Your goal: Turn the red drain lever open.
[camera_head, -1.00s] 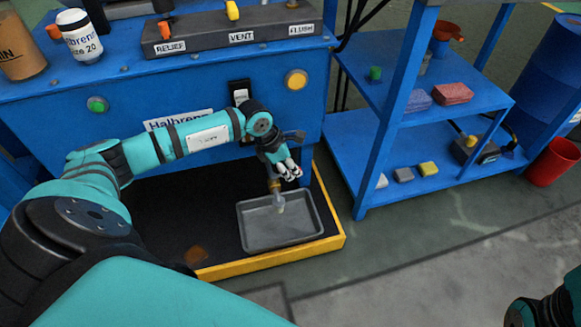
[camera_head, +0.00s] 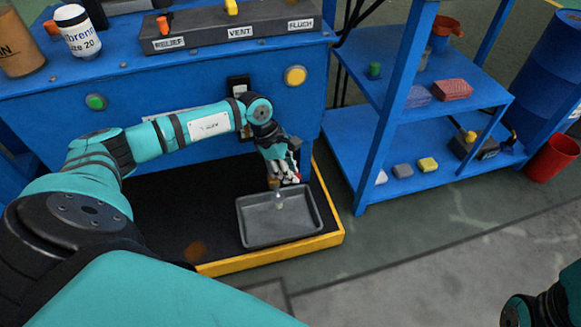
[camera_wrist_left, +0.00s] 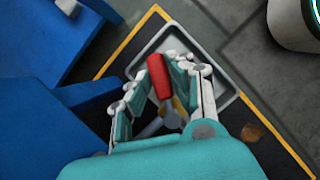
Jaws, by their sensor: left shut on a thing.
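The red drain lever (camera_wrist_left: 158,76) shows in the left wrist view between the fingers of my left gripper (camera_wrist_left: 160,92). In the head view my left gripper (camera_head: 284,178) reaches down in front of the blue cabinet, shut on the lever, with fingers on both sides of it. A brass-coloured valve part (camera_wrist_left: 181,106) shows below the lever, partly hidden by the fingers. The pale drain outlet (camera_head: 281,202) hangs over a grey tray (camera_head: 258,239). My right gripper is not in view; only part of my right arm shows at the lower right corner.
The blue cabinet (camera_head: 205,85) stands behind my left arm. The tray sits on a dark platform with a yellow edge (camera_head: 270,256). A blue shelf (camera_head: 385,186) with sponges stands to the right, and a red bucket (camera_head: 553,160) beyond it. The floor in front is clear.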

